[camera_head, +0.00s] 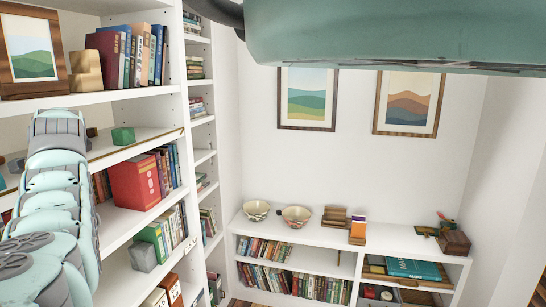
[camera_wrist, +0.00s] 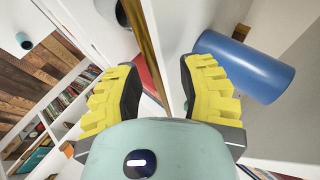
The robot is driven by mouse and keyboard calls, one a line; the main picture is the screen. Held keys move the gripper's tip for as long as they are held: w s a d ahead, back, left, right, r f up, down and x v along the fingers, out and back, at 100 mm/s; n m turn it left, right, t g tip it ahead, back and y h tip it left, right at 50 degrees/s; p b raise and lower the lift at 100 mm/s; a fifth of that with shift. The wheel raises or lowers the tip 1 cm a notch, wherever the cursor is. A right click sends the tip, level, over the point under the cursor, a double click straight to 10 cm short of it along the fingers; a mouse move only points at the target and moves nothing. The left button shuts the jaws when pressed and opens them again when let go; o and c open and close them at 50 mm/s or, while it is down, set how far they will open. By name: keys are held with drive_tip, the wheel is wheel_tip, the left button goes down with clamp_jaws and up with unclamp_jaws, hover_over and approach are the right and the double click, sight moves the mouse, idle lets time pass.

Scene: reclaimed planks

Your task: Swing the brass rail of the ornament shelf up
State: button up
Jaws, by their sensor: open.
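The ornament shelf (camera_head: 155,133) is a white board in the left bookcase, partly hidden by my arm. The brass rail (camera_head: 140,145) is a thin gold strip low along its front edge. In the wrist view the brass rail (camera_wrist: 146,45) runs down toward the gap between my fingers. My gripper (camera_wrist: 157,82) is open, with one yellow finger on each side of the rail's line. I cannot tell whether either finger touches it. My arm hides the gripper in the head view. A green block (camera_head: 122,136) sits on the shelf behind the rail.
A blue cylinder (camera_wrist: 245,65) lies close beyond the right finger in the wrist view. Books and framed art fill the shelf above; a red box (camera_head: 135,181) and books stand below. A low bookcase (camera_head: 390,238) with bowls stands at the back wall.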

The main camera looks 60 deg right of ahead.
drive_tip(key=shift+s+r, duration=0.1)
drive_tip(key=v, duration=1.1)
drive_tip(key=shift+s+r, duration=0.2)
drive_tip(key=shift+s, duration=0.15)
drive_tip(key=shift+w, duration=0.1)
